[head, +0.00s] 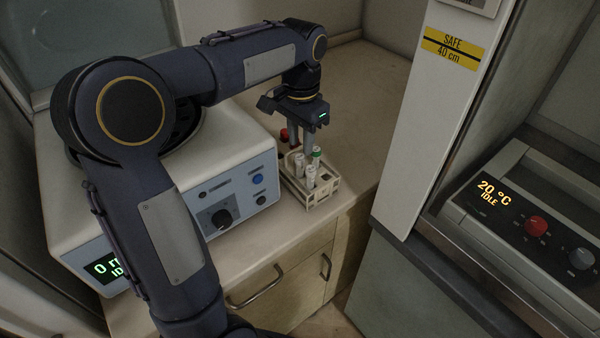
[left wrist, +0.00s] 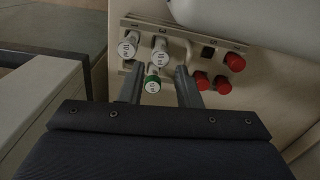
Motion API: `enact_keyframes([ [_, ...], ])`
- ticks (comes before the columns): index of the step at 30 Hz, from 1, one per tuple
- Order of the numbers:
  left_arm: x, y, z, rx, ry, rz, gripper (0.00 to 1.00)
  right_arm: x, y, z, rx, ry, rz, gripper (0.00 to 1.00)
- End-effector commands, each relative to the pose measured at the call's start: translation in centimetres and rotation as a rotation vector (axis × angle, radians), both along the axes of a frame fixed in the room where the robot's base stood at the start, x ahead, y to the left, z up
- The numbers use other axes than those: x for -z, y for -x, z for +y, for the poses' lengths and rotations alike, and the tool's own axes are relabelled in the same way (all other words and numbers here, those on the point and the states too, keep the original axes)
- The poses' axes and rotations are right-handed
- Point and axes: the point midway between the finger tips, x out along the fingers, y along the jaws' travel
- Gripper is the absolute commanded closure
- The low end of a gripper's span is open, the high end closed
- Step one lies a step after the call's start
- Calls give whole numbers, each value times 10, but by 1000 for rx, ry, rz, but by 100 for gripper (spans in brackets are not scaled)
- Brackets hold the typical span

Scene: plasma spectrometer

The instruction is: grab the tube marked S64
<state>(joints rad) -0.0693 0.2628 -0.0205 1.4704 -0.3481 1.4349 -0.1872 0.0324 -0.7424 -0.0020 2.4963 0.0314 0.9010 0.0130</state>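A light tube rack (head: 322,198) stands on the counter beside the white machine. The caps carry small dark print that I cannot read, so I cannot tell which is S64. My left gripper (head: 300,138) points down over the rack's back part. The right gripper is out of view.
A white machine (head: 150,215) with a knob and display is left of the rack. A white post with a yellow "SAFE 40 cm" label (head: 452,48) rises at right. A "20 °C IDLE" unit (head: 510,205) is farther right. The counter behind the rack (head: 365,95) is clear.

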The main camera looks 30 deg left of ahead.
Motion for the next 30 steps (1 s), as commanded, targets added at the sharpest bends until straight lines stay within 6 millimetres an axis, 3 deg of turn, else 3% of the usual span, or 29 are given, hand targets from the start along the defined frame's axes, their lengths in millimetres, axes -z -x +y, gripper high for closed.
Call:
enact_keyframes([
  [13,60,0,2,-1,1,3,70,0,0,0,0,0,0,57],
  [23,68,-1,2,-1,1,0,70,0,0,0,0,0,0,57],
  [30,67,-1,2,-1,1,0,100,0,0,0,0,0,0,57],
])
